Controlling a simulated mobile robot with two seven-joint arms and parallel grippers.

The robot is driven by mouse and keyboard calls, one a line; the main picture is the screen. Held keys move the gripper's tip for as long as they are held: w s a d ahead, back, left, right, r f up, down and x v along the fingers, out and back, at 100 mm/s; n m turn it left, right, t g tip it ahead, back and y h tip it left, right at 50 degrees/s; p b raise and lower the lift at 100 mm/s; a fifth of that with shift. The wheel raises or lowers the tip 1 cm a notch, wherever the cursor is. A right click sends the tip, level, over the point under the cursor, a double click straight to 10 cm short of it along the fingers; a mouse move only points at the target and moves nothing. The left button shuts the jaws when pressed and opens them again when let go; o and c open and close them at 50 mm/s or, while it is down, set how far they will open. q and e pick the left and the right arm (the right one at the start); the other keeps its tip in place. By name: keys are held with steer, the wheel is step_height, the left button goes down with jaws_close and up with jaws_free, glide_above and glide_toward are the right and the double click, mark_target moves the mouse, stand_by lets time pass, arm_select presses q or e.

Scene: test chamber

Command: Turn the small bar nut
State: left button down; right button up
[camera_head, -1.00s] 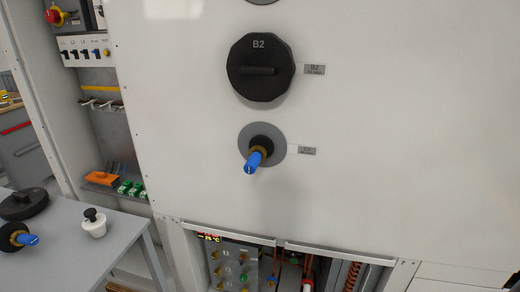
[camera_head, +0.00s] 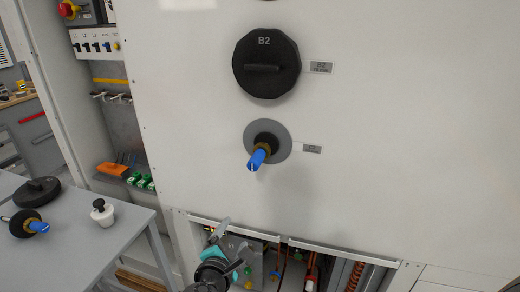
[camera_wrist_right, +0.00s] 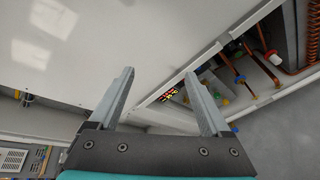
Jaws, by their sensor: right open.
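On the white panel, a large black round knob marked B2 (camera_head: 267,64) has a raised bar across its face. Below it, a blue-tipped fitting (camera_head: 257,159) with a brass and black collar sticks out from a grey disc (camera_head: 283,139). I cannot tell for certain which part is the small bar nut. My right gripper (camera_head: 231,248) is at the lower edge of the head view, below the blue-tipped fitting and apart from it. In the right wrist view its two fingers (camera_wrist_right: 160,76) are spread with nothing between them. My left gripper is not in view.
A grey table (camera_head: 95,240) at left holds a black disc (camera_head: 38,190), another blue-tipped fitting (camera_head: 38,227) and a white pot with a black knob (camera_head: 102,212). An open bay (camera_head: 270,262) with valves and copper pipes lies under the panel. The panel's right side is clear.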

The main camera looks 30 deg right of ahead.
mark_target(262, 152)
steer(key=s+r+m+h, duration=0.2)
steer(key=s+r+h, duration=0.15)
steer(key=r, duration=1.35)
steer(key=shift+t+h, duration=0.4)
steer(key=shift+h, duration=0.05)
steer(key=b+x, duration=0.1)
steer(key=x, duration=1.4)
steer(key=shift+w+d, duration=0.1)
steer(key=shift+d, duration=0.2)
jaws_close()
